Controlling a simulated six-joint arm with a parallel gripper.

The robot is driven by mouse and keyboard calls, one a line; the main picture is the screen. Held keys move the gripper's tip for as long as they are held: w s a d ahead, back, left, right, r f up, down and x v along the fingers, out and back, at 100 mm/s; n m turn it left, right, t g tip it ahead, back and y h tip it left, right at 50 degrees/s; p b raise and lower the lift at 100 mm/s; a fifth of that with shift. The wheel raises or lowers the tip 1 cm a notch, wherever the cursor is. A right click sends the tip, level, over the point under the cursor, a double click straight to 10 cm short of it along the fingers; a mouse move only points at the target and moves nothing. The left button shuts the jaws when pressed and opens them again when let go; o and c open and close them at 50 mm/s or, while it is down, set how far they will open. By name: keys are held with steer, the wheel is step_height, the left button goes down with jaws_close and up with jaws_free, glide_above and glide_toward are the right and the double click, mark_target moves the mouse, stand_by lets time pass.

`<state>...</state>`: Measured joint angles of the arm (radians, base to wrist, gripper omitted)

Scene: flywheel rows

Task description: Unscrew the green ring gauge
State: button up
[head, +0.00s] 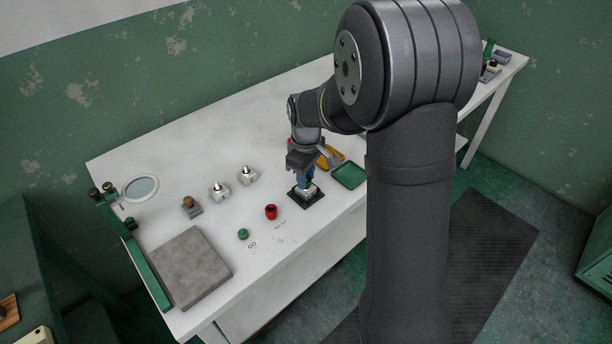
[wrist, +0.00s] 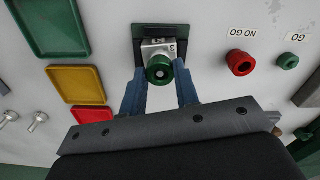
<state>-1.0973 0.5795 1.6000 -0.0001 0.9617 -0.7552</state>
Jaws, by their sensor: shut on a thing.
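The green ring gauge (wrist: 159,70) sits on the front of a pale metal block marked 3 (wrist: 158,47), with a grey stud end showing in its middle. The block sits in a dark square fixture (wrist: 140,31), which also shows in the head view (head: 293,199). My gripper (wrist: 160,78) has its blue fingers on both sides of the ring and is shut on it. In the head view my gripper (head: 305,182) points down over the fixture and hides the ring.
A red ring (head: 271,212) by the NO GO label and another green ring (head: 243,234) by the GO label stand close to the fixture. Green (head: 349,175) and yellow trays lie on the other side. Several metal blocks (head: 219,191) and a grey plate (head: 191,267) stand further left.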

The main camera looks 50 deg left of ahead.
steer(key=shift+r, duration=0.6)
stand_by(0.6)
steer(key=shift+r, duration=1.85)
jaws_close()
